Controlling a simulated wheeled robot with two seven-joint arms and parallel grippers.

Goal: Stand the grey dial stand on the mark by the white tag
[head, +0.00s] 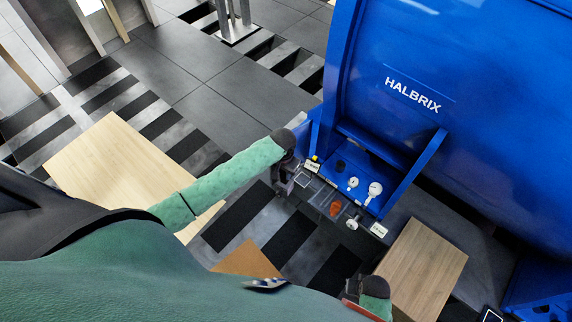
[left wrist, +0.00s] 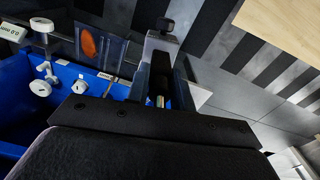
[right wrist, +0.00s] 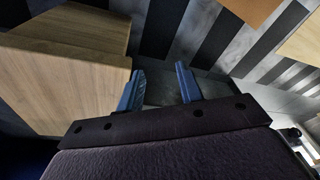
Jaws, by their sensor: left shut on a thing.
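My left gripper (head: 284,180) is beside the left end of the blue machine's shelf. It is shut on what looks like the grey dial stand (head: 301,180), a grey piece with a black knob; it shows beyond the fingers in the left wrist view (left wrist: 160,44). One white tag (head: 312,166) is on the shelf's left edge close to the gripper, another white tag (head: 380,230) at the right corner. I cannot make out the mark. My right gripper (right wrist: 160,88) is open and empty, beside a wooden box; in the head view its fingers are hidden.
The blue shelf carries white round dials (head: 375,188) and a black round piece (head: 340,165). An orange piece (head: 336,208) lies in a clear tray in front. A wooden box (head: 428,265) stands right; a pale wooden top (head: 105,170) lies left.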

